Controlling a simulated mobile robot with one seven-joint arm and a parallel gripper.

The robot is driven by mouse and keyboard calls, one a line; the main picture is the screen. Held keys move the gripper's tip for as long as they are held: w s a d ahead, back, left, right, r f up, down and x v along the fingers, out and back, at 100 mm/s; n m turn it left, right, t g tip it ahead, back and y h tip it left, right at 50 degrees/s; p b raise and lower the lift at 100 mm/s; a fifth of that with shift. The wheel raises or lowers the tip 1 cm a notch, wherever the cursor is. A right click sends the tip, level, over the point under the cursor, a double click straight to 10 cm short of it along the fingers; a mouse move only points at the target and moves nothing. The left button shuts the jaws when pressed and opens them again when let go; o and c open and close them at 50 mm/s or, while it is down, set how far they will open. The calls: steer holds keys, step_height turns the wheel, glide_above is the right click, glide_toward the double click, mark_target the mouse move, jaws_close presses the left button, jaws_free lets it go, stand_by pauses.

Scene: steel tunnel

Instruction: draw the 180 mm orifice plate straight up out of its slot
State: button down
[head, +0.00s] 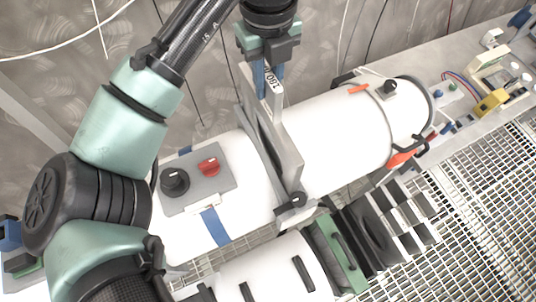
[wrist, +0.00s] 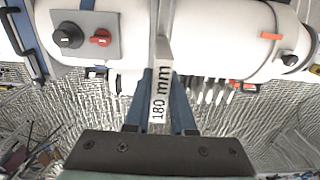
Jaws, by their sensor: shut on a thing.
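The 180 mm orifice plate (head: 276,104) shows as a pale grey upright tab with "180" on it, at the grey slot frame (head: 285,165) across the white pipe. In the wrist view the tab (wrist: 161,92) faces me and reads "180 mm". My gripper (head: 268,86) points down from above, with its blue fingers on either side of the tab; it is shut on the tab. In the wrist view the fingers (wrist: 161,82) flank the label left and right. The lower part of the plate is hidden, so I cannot tell how deep it sits.
A grey panel (head: 197,179) with a black knob and a red knob sits on the pipe left of the slot. A rack (head: 376,232) of dark and grey plates stands in front. Tools lie at the right. Thin cables hang along the back wall.

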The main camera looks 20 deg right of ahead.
steer(key=shift+r+p, duration=1.5)
steer(key=shift+r, duration=0.6)
steer(key=shift+r+p, duration=0.75)
steer(key=shift+r, duration=2.85)
